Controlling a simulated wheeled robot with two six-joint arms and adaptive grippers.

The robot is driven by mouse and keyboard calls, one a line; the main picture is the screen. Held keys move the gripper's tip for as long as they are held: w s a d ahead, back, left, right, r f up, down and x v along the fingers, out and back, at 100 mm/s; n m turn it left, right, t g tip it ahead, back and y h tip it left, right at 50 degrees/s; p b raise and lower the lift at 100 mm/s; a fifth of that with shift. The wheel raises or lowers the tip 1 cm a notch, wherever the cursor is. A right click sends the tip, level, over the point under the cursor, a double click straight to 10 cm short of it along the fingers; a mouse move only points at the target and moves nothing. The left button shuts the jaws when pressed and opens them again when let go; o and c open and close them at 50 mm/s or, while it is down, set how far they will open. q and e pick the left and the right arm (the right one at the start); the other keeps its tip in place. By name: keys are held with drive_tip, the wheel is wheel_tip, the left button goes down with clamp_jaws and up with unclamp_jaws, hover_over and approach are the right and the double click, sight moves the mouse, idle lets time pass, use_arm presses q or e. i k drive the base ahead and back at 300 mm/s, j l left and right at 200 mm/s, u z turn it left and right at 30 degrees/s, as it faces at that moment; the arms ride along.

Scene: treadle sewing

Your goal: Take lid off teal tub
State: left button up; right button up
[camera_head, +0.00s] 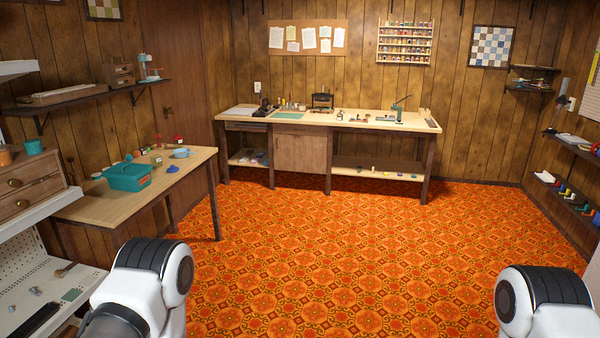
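A teal tub (128,180) stands on the wooden side table (100,207) at the left. Parts of both my arms show at the bottom left and bottom right of the head view. Neither gripper is in view, and both arms are well apart from the tub.
Several small items, including a light blue piece (181,153), sit behind the tub on the side table. A drawer cabinet (28,190) stands left of it. A long workbench (300,118) lines the back wall. The patterned orange floor (340,250) is clear.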

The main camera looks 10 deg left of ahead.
sight(130, 171)
drive_tip(key=i+j+u, duration=0.2)
drive_tip(key=i, duration=0.3)
drive_tip(key=i+l+u, duration=0.15)
drive_tip(key=i, duration=0.3)
drive_tip(key=i+u, duration=0.2)
drive_tip(key=i, duration=0.3)
drive_tip(key=i+l+u, duration=0.15)
drive_tip(key=i, duration=0.35)
drive_tip(key=i+l+u, duration=0.2)
drive_tip(key=i, duration=0.25)
drive_tip(key=i+l+u, duration=0.15)
drive_tip(key=i, duration=0.35)
drive_tip(key=l, duration=0.1)
